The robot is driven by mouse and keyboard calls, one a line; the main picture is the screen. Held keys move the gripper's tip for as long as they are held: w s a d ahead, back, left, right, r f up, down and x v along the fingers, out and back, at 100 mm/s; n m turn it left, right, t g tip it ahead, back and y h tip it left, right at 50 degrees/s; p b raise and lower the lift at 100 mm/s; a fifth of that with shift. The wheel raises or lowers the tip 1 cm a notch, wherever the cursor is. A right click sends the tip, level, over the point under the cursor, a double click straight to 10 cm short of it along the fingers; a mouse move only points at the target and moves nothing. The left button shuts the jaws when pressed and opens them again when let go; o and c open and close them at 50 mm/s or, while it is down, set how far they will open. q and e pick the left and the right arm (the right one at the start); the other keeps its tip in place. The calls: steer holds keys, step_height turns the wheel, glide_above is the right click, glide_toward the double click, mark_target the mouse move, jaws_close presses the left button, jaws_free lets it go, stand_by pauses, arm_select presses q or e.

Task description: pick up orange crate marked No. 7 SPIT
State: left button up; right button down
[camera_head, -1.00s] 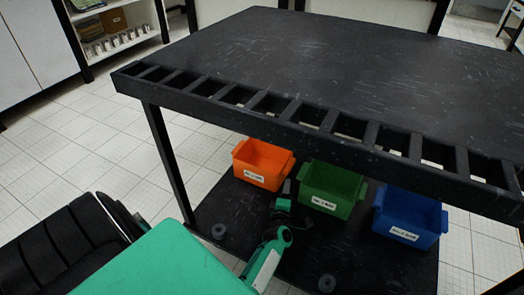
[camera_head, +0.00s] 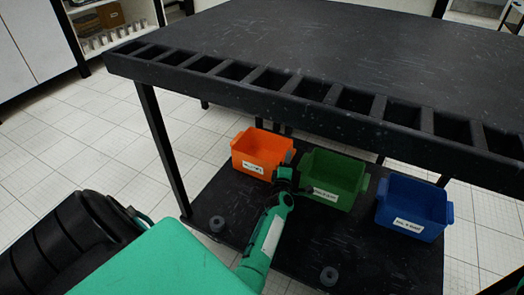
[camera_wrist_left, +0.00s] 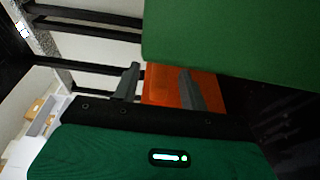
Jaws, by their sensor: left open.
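The orange crate (camera_head: 262,147) stands on the table's low black shelf, leftmost of three crates. Its white front label is too small to read. My left gripper (camera_head: 285,178) is in front of the gap between the orange and green crates, covering the orange crate's lower right corner. In the left wrist view, the gripper (camera_wrist_left: 159,72) is open, its two grey fingers apart. Part of the orange crate (camera_wrist_left: 165,88) shows between and behind them; I see nothing held. My right gripper is in neither view.
The green crate (camera_head: 334,178) stands close right of the orange one and fills the upper right of the wrist view (camera_wrist_left: 230,35). A blue crate (camera_head: 413,207) is farther right. The black slotted tabletop (camera_head: 290,95) overhangs the shelf (camera_head: 230,195). A table leg (camera_head: 165,150) stands left.

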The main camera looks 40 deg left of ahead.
arm_select(q)
steer(key=shift+c, duration=0.4)
jaws_close()
steer(key=shift+r, duration=0.15)
